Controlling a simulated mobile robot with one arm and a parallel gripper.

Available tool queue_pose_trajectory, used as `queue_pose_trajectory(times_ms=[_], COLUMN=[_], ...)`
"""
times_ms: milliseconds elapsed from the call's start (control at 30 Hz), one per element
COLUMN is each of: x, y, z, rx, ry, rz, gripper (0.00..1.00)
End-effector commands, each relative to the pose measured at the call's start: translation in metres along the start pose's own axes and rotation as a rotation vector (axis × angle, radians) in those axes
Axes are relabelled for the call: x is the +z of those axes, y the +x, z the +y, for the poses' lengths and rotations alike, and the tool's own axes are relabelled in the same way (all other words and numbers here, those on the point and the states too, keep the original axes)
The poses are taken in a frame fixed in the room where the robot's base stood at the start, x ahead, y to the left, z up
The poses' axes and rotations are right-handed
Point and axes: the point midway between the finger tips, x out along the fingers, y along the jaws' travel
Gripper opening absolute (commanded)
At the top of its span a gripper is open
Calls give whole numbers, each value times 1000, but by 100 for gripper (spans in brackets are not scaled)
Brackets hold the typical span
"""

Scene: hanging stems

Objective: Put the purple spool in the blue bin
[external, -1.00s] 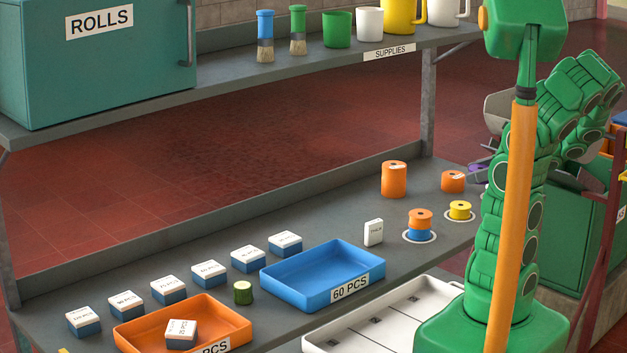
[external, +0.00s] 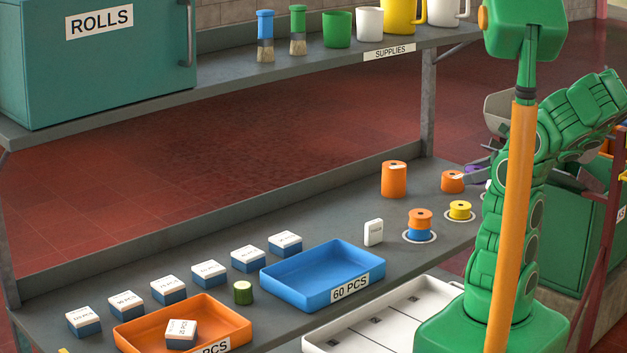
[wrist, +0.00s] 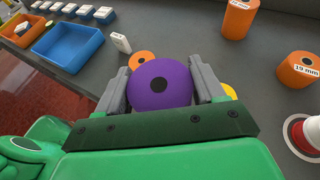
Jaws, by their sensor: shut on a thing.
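The purple spool (wrist: 158,84) is between the two grey fingers of my gripper (wrist: 163,85) in the wrist view, and the gripper is shut on it. In the external view only a small bit of the purple spool (external: 472,170) shows, beside my arm at the right end of the bench; most of my gripper is hidden there. The blue bin (external: 322,278) is a shallow open tray marked "60 PCS" in the middle of the bench. It looks empty. It also shows at the upper left of the wrist view (wrist: 67,46), well apart from my gripper.
An orange spool on a blue one (external: 419,219), a yellow spool (external: 460,210), a tall orange cylinder (external: 394,180) and an upright white box (external: 373,232) stand right of the bin. An orange bin (external: 233,322) is left. A shelf (external: 300,58) runs above.

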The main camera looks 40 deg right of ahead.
Motion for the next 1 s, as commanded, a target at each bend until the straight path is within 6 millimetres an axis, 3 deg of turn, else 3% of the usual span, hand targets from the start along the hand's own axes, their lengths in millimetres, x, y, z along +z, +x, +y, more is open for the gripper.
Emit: queue_pose_trajectory(times_ms=[500,1000], x=[-16,-51], y=[31,60], z=[-55,-89], rx=[2,0], ry=[0,0], rz=[0,0], gripper=[37,37])
